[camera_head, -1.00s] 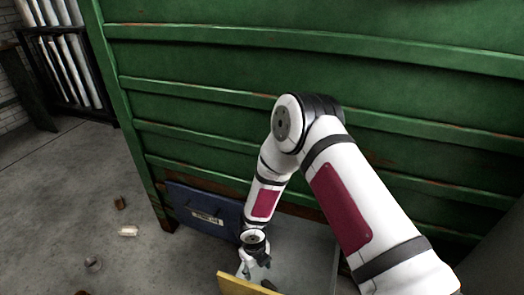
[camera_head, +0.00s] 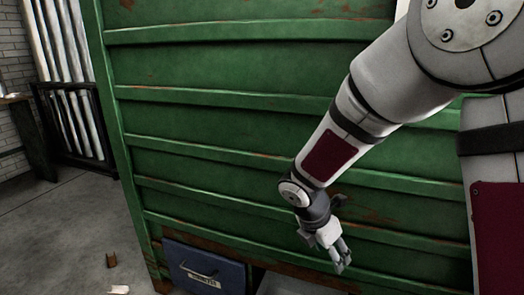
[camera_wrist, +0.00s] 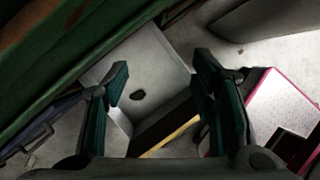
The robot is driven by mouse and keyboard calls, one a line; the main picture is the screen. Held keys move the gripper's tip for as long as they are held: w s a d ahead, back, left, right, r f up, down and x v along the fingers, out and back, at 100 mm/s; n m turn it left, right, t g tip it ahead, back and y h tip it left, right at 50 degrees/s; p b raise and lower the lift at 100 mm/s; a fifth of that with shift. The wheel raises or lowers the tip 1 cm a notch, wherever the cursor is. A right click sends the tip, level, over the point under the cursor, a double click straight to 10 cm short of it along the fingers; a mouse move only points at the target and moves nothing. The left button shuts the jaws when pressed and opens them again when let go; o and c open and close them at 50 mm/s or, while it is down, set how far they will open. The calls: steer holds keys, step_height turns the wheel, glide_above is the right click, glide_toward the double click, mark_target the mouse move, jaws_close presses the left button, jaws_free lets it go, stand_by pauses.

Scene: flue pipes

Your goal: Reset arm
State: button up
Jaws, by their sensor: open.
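My gripper (camera_head: 338,262) hangs in front of the green metal wall in the head view, fingers pointing down. My arm is raised and bent, reaching in from the upper right. In the wrist view my gripper (camera_wrist: 160,85) has its two dark fingers wide apart with nothing between them.
The ribbed green wall (camera_head: 230,130) fills most of the head view. A blue drawer front (camera_head: 205,272) sits at its foot. Small brown (camera_head: 111,261) and white (camera_head: 119,290) pieces lie on the floor at left. White pipes (camera_head: 72,60) stand in a rack at the back left.

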steer(key=s+d+r+m+g, duration=0.1)
steer(key=s+d+r+m, duration=0.2)
steer(key=s+r+m, duration=0.45)
steer(key=s+d+r+m, duration=0.3)
steer(key=s+r+m, duration=0.35)
steer(key=s, duration=0.25)
steer(key=s+a+r+m+y, duration=0.1)
steer(key=s+a+m+y, duration=0.1)
steer(key=s+m, duration=0.5)
steer(key=s+a+r+m+y, duration=0.15)
steer(key=s+m, duration=0.25)
steer(key=s, duration=0.5)
step_height(320, 180, up, 32)
steer(key=t+p, duration=0.3)
steer(key=p, duration=2.8)
steer(key=shift+s+d+y, duration=0.3)
steer(key=shift+d+y, duration=0.15)
